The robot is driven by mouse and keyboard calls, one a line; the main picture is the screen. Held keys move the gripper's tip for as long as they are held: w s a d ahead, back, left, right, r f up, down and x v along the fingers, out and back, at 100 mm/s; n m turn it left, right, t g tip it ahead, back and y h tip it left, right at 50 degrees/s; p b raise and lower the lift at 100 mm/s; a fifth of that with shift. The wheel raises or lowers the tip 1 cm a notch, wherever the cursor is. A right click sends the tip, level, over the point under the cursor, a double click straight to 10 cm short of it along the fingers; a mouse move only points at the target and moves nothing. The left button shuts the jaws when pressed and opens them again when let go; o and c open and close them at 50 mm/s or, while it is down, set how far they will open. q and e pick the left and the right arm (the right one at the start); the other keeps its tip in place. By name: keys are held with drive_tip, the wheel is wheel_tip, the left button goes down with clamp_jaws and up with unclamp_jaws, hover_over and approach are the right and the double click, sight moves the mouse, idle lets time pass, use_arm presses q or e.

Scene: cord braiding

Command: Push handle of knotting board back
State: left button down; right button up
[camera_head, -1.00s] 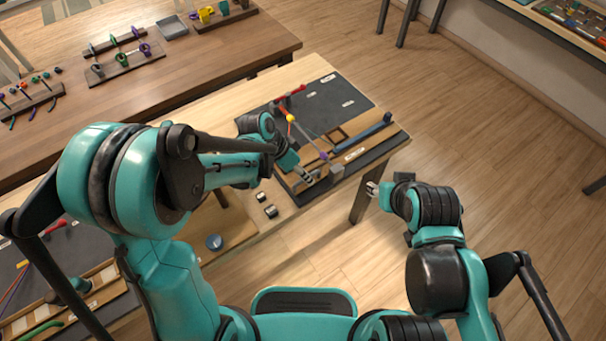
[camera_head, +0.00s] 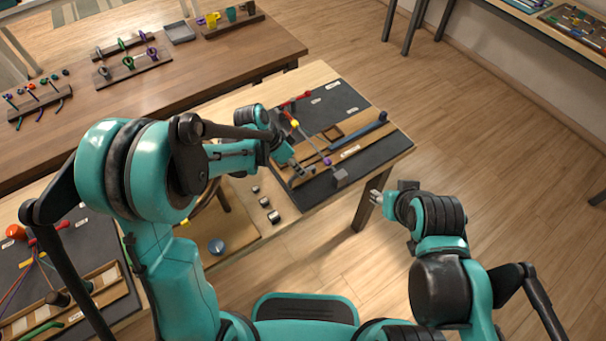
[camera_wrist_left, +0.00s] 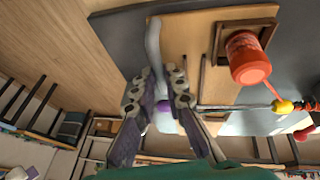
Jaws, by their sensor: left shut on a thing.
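The knotting board (camera_head: 352,158) lies on the light wooden table, with wooden strips on a dark mat. My left gripper (camera_head: 306,172) is low over its near left part. In the left wrist view my left gripper (camera_wrist_left: 163,92) is shut on a pale grey, curved handle-like piece (camera_wrist_left: 153,45), which sticks out past the fingertips. The fingers hide its gripped part. A purple bead (camera_head: 327,161) and a grey block (camera_head: 340,178) are just right of the gripper. My right gripper (camera_head: 376,197) hangs off the table's near right edge, empty, its fingers too small to judge.
A red cylinder (camera_wrist_left: 250,60) shows right of the fingers in the wrist view. A brown table (camera_head: 200,75) stands at the far left.

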use_arm(q)
drive_tip(key=shift+w, duration=0.2)
drive_tip(key=c, duration=1.6)
unclamp_jaws()
drive_tip(key=shift+a, duration=0.15)
drive_tip(key=shift+o, duration=0.2)
drive_tip(key=shift+r, duration=0.1)
drive_tip(key=v, duration=1.1)
drive_tip(key=shift+a+r, duration=0.2)
drive_tip(key=shift+r, duration=0.2)
drive_tip(key=shift+s, duration=0.1)
drive_tip(key=s+a+r+n+t+y, duration=0.1)
drive_tip(key=s+a+n+t+y, duration=0.1)
drive_tip(key=s, duration=0.5)
drive_tip(key=s+a+r+n+t+y, duration=0.1)
drive_tip(key=s+a+n+t+y, duration=0.2)
drive_tip(key=s+a+n, duration=0.3)
drive_tip(key=shift+s+a+r+n+t, duration=0.3)
drive_tip(key=shift+s+n+t, duration=0.4)
drive_tip(key=shift+s+n, duration=0.45)
